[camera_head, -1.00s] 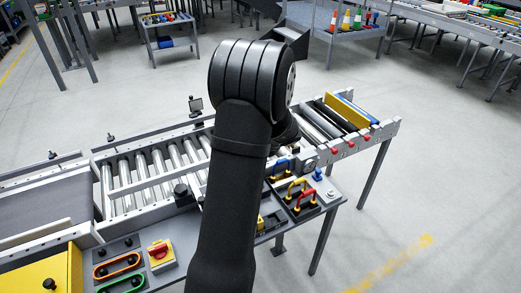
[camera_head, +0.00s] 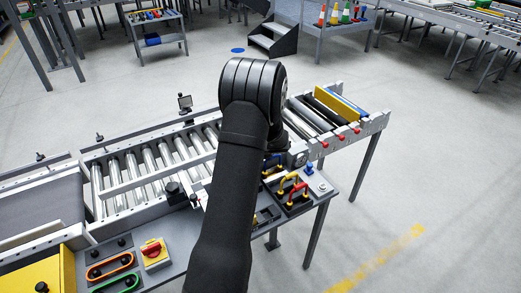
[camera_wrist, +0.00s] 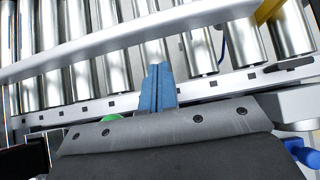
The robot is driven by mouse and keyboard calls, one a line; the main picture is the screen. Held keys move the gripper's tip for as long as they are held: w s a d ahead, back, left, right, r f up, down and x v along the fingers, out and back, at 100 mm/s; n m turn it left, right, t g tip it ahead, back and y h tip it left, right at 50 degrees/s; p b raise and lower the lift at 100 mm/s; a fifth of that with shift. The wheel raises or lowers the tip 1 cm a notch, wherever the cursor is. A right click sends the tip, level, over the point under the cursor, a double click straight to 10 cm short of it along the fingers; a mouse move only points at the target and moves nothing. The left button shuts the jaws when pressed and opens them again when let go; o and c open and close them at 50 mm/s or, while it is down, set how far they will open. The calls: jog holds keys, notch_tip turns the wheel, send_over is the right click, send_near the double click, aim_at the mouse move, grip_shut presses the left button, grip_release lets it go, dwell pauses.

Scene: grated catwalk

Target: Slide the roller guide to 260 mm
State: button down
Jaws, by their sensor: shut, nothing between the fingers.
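The roller guide appears to be the long pale grey bar (camera_head: 150,181) lying across the silver rollers in the head view. The same bar (camera_wrist: 100,46) crosses the upper part of the wrist view at a slant. My gripper (camera_wrist: 157,68) shows there as two blue fingers, shut together and empty. Its tips point at the rollers, on the near side of the bar, over the conveyor's side rail; I cannot tell whether they touch anything. In the head view my arm hides the gripper and the bar's right end. No readable scale shows.
A side rail (camera_wrist: 65,108) with square holes runs along the rollers. Dark knobs (camera_head: 173,190) stand near the conveyor's front edge.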

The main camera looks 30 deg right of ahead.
jog(key=shift+w+r, duration=0.1)
jog(key=shift+w, duration=1.4)
jog(key=shift+w, duration=0.1)
jog(key=shift+w, duration=0.65)
jog(key=shift+s, duration=0.15)
jog(key=shift+s, duration=0.4)
jog(key=s, duration=0.3)
jog(key=v, duration=1)
